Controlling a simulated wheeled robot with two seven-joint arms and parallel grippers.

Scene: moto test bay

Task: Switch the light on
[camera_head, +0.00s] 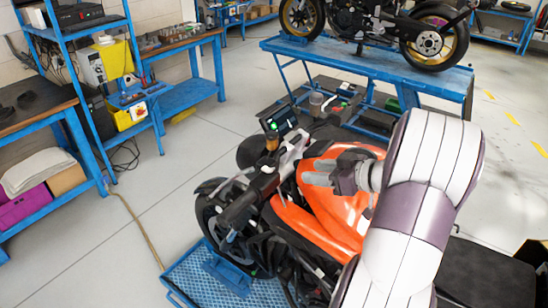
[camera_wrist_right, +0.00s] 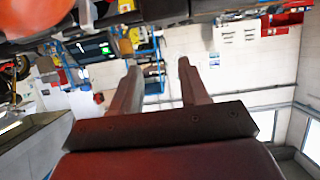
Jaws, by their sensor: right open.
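An orange motorcycle (camera_head: 325,215) stands on a blue perforated platform (camera_head: 200,275) in the middle of the head view. Its black handlebar grip (camera_head: 240,207) points toward the lower left, and its lit display (camera_head: 280,122) is at the front. I cannot make out a light switch or tell whether a lamp is lit. My right gripper (camera_head: 312,173) is over the orange tank, fingers pointing left toward the handlebar. In the right wrist view, my right gripper (camera_wrist_right: 160,68) is open with nothing between the fingers. An orange part (camera_wrist_right: 35,15) shows at upper left there. My left gripper is not seen.
A blue workbench (camera_head: 365,62) with another motorcycle (camera_head: 350,18) stands behind. Blue shelves (camera_head: 75,100) with a yellow device (camera_head: 105,62) are at the left, with purple and brown boxes (camera_head: 25,207) below. The grey floor (camera_head: 130,235) left of the motorcycle is mostly clear, crossed by a cable.

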